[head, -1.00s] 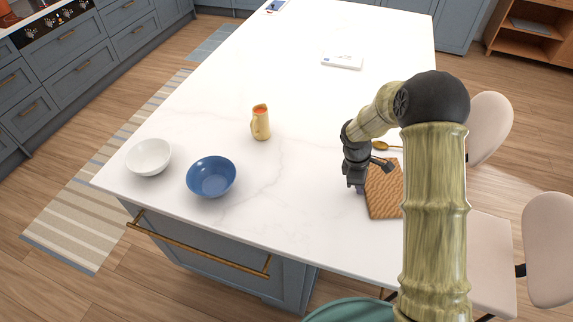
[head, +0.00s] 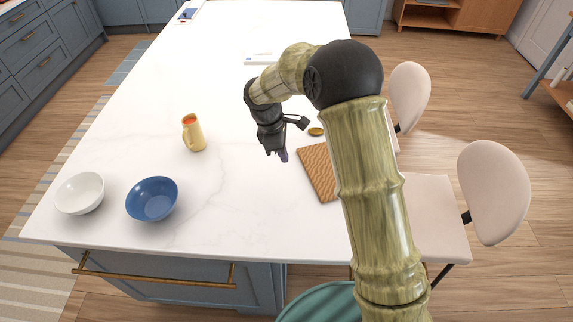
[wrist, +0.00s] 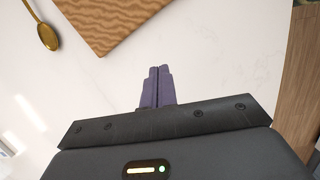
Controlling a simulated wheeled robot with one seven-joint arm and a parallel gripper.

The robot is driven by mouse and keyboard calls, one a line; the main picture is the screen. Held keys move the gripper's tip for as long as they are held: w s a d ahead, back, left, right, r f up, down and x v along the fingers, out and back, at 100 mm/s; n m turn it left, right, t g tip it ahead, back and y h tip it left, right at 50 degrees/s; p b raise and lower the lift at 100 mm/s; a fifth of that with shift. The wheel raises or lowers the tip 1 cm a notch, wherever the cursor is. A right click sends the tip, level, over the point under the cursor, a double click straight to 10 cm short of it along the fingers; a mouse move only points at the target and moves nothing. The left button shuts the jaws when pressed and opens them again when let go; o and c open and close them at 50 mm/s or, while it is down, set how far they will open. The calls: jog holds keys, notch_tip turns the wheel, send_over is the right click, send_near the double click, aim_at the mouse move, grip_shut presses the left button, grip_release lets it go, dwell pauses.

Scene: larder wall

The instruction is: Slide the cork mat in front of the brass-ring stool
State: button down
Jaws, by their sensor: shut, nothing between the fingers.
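The cork mat (head: 315,168), a brown wavy-patterned slab, lies flat on the white counter, partly hidden by my arm in the head view. It also shows at the top of the wrist view (wrist: 112,18). My gripper (head: 284,156) is left of the mat in the head view, its dark purple fingers shut and empty. The fingertips (wrist: 160,71) point toward the mat with bare counter between. Two beige stools, a nearer one (head: 496,192) and a farther one (head: 411,92), stand along the counter's right side. I cannot tell which has a brass ring.
A brass spoon (head: 316,132) lies just beyond the mat; its bowl shows in the wrist view (wrist: 48,37). A yellow jug (head: 194,134), blue bowl (head: 152,200) and white bowl (head: 79,194) stand to the left. The counter between jug and mat is clear.

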jog(key=shift+w+r, duration=0.1)
jog(key=shift+r, duration=0.2)
jog(key=shift+a, duration=0.1)
jog(key=s+d+r+m+t+y, duration=0.1)
jog(key=s+d+r+m, duration=0.1)
jog(key=s+d+m, duration=0.7)
jog(key=s+d+r+m+t+y, duration=0.1)
jog(key=s+d+r+m, duration=0.2)
jog(key=s+d+m, duration=0.6)
jog(key=shift+s+d+r+t+y, duration=0.35)
jog(key=shift+s+d, duration=0.3)
jog(key=shift+d, duration=0.3)
